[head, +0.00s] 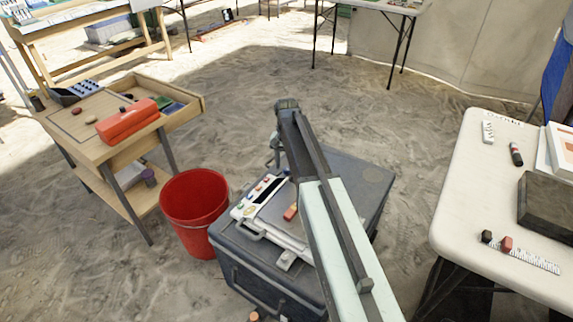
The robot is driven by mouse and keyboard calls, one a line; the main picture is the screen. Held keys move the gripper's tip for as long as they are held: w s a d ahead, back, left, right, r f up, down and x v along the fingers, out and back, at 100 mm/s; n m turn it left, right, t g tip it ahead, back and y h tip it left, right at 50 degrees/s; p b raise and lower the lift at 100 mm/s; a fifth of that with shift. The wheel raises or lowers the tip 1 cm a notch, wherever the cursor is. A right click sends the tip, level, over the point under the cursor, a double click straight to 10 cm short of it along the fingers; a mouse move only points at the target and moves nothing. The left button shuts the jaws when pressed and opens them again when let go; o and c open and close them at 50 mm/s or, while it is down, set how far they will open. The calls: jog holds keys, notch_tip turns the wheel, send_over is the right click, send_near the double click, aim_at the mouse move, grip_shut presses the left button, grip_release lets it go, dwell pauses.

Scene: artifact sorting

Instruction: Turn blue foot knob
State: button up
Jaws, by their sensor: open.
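A pale instrument (258,197) with a dark display strip and small coloured knobs or buttons lies on a dark grey case (360,185). I cannot make out which small part is the blue foot knob. A small orange-red block (291,211) rests on the instrument's plate. My arm reaches from the lower right over the case and bends at its dark joint above the case's far edge. My gripper (275,152) shows only partly beyond the arm, pointing down near the instrument's far end. It is open, and I see nothing held.
A red bucket (194,213) stands on the sand left of the case. A wooden table (90,107) with an orange-red box (128,121) is at left. A white table (462,185) at right holds a scale bar (532,262), a marker (516,154) and a dark box (548,200).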

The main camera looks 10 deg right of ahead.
aim_at(286, 169)
notch_tip(286, 169, up, 7)
jog(key=p, duration=0.5)
jog(key=shift+f+p, duration=0.1)
jog(key=shift+p, duration=0.3)
jog(key=shift+f, duration=0.1)
jog(key=s+n, duration=0.1)
jog(key=s, duration=0.6)
jog(key=s+n, duration=0.1)
jog(key=s, duration=0.7)
jog(key=s+n, duration=0.1)
jog(key=s, duration=0.6)
jog(key=shift+s+n, duration=0.35)
jog(key=shift+n, duration=0.05)
jog(key=shift+s+n, duration=0.2)
jog(key=shift+n, duration=0.6)
notch_tip(286, 169, up, 25)
jog(key=p, duration=2.5)
jog(key=shift+w, duration=0.2)
jog(key=shift+c, duration=0.3)
